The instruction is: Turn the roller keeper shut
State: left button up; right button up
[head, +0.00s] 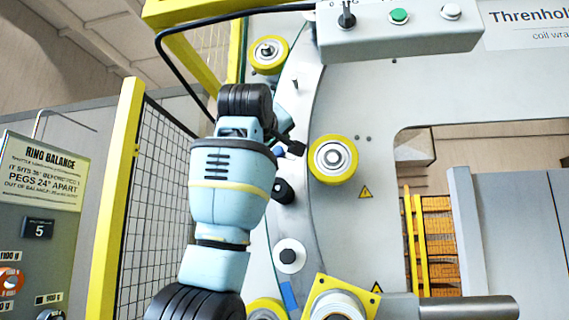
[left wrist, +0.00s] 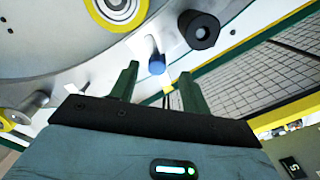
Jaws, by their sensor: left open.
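My left gripper (head: 291,138) is in front of the machine's curved grey ring, left of a yellow-rimmed roller (head: 333,159). In the left wrist view its two dark green fingers (left wrist: 158,85) stand apart with nothing gripped. A small blue-ended peg or lever (left wrist: 156,66) shows between and beyond the fingertips; its blue end (head: 296,148) also shows beside the gripper in the head view. It may be the roller keeper, but I cannot tell its turn. The roller also shows in the left wrist view (left wrist: 119,10). My right gripper is not in view.
A black cylinder (head: 283,190) sticks out just below the gripper; it is also in the left wrist view (left wrist: 200,30). Another yellow roller (head: 269,54) sits above. A control box (head: 400,38) overhangs at the top. A mesh fence (head: 160,190) stands left.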

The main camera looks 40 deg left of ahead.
aim_at(278, 150)
pick_arm(q)
jog(key=shift+s+r, duration=0.35)
jog(key=shift+r, duration=0.05)
jog(key=x, duration=0.4)
jog(key=shift+w+a+r+p, duration=0.2)
jog(key=shift+w+a+p, duration=0.05)
jog(key=shift+a+p, duration=0.05)
jog(key=shift+x, duration=1.25)
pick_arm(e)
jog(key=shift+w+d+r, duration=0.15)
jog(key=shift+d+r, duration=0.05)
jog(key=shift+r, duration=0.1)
